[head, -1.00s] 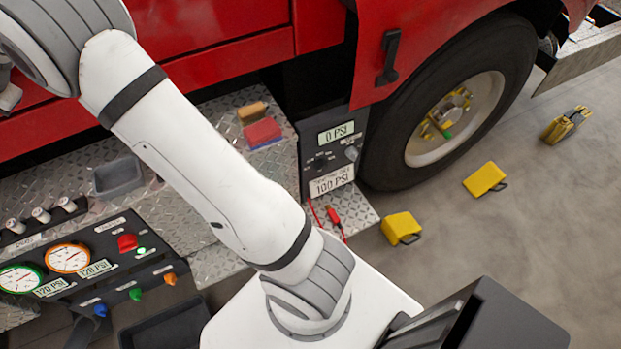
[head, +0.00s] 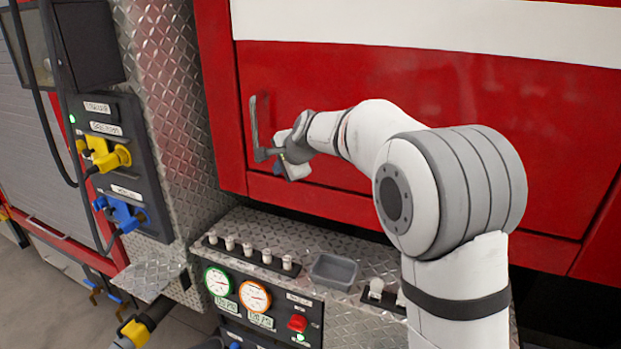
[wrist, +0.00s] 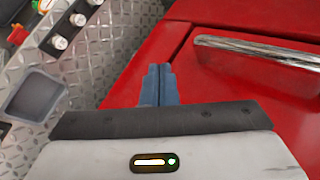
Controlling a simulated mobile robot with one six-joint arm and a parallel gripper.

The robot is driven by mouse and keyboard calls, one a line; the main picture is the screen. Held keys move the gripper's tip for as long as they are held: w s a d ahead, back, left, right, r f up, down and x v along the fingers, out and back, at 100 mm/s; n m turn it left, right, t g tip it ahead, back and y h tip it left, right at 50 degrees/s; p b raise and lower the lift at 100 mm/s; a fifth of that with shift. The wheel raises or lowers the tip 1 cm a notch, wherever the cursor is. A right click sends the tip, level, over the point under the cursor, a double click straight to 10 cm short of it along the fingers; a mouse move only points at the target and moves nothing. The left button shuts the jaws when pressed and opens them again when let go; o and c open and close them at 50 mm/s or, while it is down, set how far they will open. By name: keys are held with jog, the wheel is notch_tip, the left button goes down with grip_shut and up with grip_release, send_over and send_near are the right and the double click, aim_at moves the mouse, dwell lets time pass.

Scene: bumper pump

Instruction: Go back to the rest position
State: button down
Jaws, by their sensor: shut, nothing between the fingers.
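My gripper (head: 270,154) is at the end of my white and grey arm, in front of the red door panel (head: 400,120) of the truck. In the wrist view its two blue-grey fingers (wrist: 157,84) are together with nothing between them. A bar handle (head: 254,122) on the red door is close to the gripper in the head view. In the wrist view the chrome handle (wrist: 258,50) is to the right of the fingers, apart from them. The arm is bent, with its forearm reaching left toward the door.
Below is a diamond-plate ledge (head: 240,222) with a grey tray (head: 334,271), a row of white-capped switches (head: 248,250) and a panel with green (head: 217,281) and orange (head: 255,296) gauges. Yellow (head: 110,158) and blue (head: 125,214) plugs sit in a dark panel at left.

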jog(key=s+d+r+n+g+h, duration=0.15)
jog(key=s+d+n, duration=0.35)
jog(key=s+d, duration=1)
jog(key=s+d+f+n+g+h, duration=0.1)
jog(key=s+d+f, duration=0.3)
jog(key=s, duration=0.8)
jog(key=s+d+f+n+g+h, duration=0.1)
jog(key=s+d+f+n+h, duration=0.2)
jog(key=s+d, duration=0.4)
jog(key=s+f+n, duration=0.1)
jog(key=s+f, duration=0.1)
jog(key=s, duration=0.3)
jog(key=shift+s+n+g, duration=0.2)
jog(key=shift+n+g, duration=0.1)
jog(key=shift+g, duration=0.05)
